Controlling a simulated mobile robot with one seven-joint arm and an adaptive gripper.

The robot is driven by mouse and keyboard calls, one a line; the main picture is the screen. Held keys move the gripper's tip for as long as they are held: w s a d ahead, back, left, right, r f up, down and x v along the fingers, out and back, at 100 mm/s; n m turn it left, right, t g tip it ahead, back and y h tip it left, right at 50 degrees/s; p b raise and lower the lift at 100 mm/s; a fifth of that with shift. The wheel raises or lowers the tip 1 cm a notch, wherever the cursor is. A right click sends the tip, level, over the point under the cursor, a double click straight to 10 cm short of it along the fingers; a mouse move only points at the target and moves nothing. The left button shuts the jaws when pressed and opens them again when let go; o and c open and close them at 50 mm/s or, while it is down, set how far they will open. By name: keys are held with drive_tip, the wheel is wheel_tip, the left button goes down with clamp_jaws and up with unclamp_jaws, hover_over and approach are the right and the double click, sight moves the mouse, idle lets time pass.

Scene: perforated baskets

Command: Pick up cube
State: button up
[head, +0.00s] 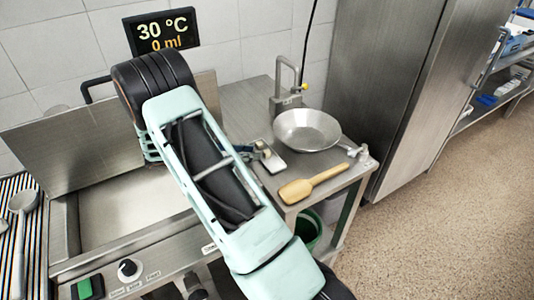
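I cannot make out a cube in the head view. My arm crosses the middle of the picture and hides part of the counter. A small grey mechanism, which looks like the end of my gripper (262,150), shows just past the right edge of my arm link. It is close to a small pale tray (277,164) on the counter. It is too small and too hidden to tell whether it is open or shut, or whether it touches the tray.
A metal bowl (307,130) sits on the counter right of the tray. A wooden paddle (312,185) lies near the front edge. A tap (286,83) stands behind. A fryer's raised lid (75,145) is at left, a steel cabinet (385,80) at right.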

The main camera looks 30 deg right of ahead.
sight(264, 153)
drive_tip(key=x, duration=0.5)
drive_tip(key=shift+d+f, duration=0.1)
drive_tip(key=shift+d, duration=0.1)
drive_tip(key=c, duration=0.5)
